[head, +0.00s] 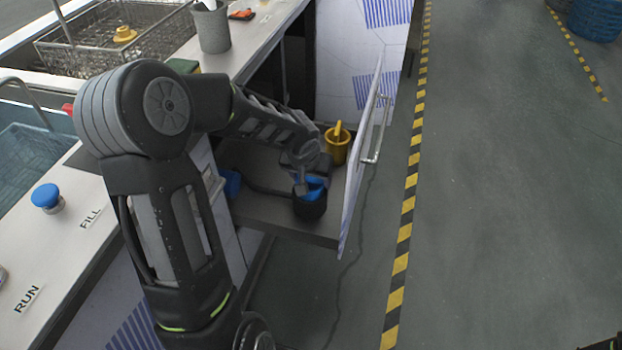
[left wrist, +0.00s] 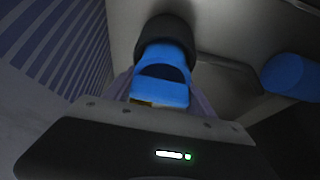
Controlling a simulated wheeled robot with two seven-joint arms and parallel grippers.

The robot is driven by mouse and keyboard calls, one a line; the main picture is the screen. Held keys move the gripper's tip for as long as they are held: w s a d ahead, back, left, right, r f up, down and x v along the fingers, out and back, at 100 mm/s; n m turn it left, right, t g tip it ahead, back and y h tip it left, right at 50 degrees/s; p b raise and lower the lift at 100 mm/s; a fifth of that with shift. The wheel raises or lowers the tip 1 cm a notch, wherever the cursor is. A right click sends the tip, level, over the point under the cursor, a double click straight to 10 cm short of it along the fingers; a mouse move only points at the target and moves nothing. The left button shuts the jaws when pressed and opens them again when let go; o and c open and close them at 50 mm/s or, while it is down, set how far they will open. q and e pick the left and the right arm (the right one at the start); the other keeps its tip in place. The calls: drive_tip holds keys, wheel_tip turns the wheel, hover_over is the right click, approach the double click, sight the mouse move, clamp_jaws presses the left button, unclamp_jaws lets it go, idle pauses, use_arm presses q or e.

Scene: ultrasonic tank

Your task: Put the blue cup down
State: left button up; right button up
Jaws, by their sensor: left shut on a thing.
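The blue cup (head: 314,185) is at the tip of my left arm, over the grey floor of the pulled-out drawer (head: 275,222). My left gripper (head: 308,178) is shut on it. In the left wrist view the blue cup (left wrist: 163,78) sits between the two fingers. A dark round body (left wrist: 167,36) is at its far end and also shows below the blue in the head view (head: 310,207); I cannot tell whether it is part of the cup. Whether its base touches the drawer floor is unclear.
A yellow cup (head: 336,150) with a yellow upright piece stands behind, near the drawer front (head: 360,160). Another blue object (head: 230,183) lies at the drawer's left side, also in the left wrist view (left wrist: 291,77).

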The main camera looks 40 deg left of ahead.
use_arm(q)
drive_tip(key=shift+s+f, duration=0.3)
drive_tip(key=shift+f, duration=0.25)
drive_tip(key=o, duration=1.3)
drive_tip(key=shift+s+f, duration=0.1)
drive_tip(key=shift+c, duration=0.2)
drive_tip(key=shift+o, duration=0.8)
drive_tip(key=shift+r+p, duration=0.45)
drive_tip(key=shift+p, duration=0.15)
drive_tip(key=w+p+v, duration=0.1)
drive_tip(key=p+v, duration=0.3)
drive_tip(key=v, duration=0.8)
drive_tip(key=shift+r, duration=0.35)
